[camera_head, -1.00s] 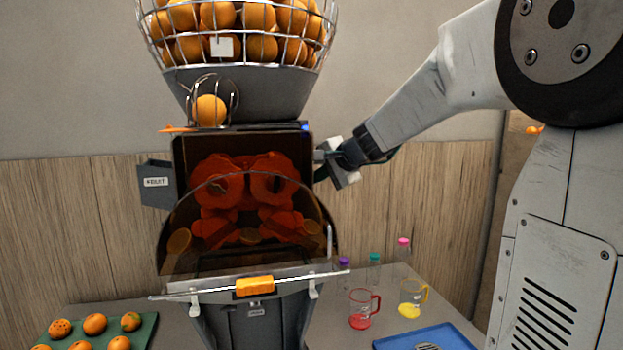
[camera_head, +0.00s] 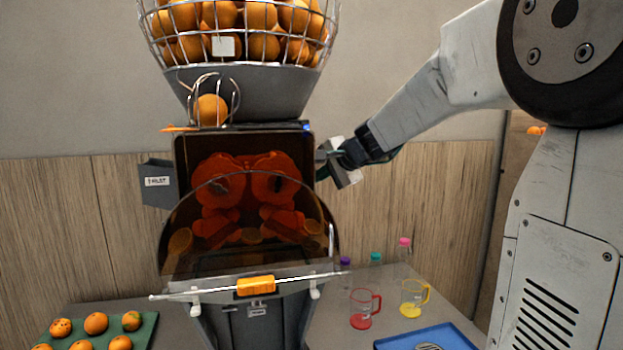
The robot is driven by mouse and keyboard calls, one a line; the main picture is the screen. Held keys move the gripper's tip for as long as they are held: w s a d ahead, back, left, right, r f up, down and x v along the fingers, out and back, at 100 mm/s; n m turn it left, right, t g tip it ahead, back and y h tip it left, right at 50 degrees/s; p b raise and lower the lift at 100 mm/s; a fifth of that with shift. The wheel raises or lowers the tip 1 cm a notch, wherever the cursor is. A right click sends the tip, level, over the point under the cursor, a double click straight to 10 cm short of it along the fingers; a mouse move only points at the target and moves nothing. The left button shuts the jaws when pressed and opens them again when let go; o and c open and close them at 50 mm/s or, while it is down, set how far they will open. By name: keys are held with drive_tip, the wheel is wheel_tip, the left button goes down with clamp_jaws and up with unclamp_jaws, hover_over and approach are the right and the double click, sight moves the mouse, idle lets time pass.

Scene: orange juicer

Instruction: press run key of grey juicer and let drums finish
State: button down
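The grey juicer (camera_head: 250,95) stands in the middle, with a wire basket of oranges (camera_head: 240,30) on top and one orange (camera_head: 211,110) in the feed cage. Its drums (camera_head: 246,190) show orange-red behind the tinted cover (camera_head: 250,255), which has an orange latch (camera_head: 256,285). A small blue light (camera_head: 306,127) shows at the top right corner. My gripper (camera_head: 328,164) is at the juicer's upper right side, its tip at or very near the housing. The run key is not visible, and I cannot tell whether my fingers are open or touching it.
A green tray (camera_head: 145,335) with oranges lies at the lower left. At the right stand a red jug (camera_head: 361,309), a yellow jug (camera_head: 413,299) and small bottles with coloured caps (camera_head: 404,243). A blue tray (camera_head: 455,335) is at the front right. A labelled grey bin (camera_head: 157,190) hangs at the juicer's left.

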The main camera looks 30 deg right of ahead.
drive_tip(key=shift+s+d, duration=0.15)
drive_tip(key=shift+s, duration=0.1)
drive_tip(key=s+d, duration=0.3)
drive_tip(key=shift+s+d, duration=0.2)
drive_tip(key=shift+s, duration=0.1)
idle(0.3)
idle(0.7)
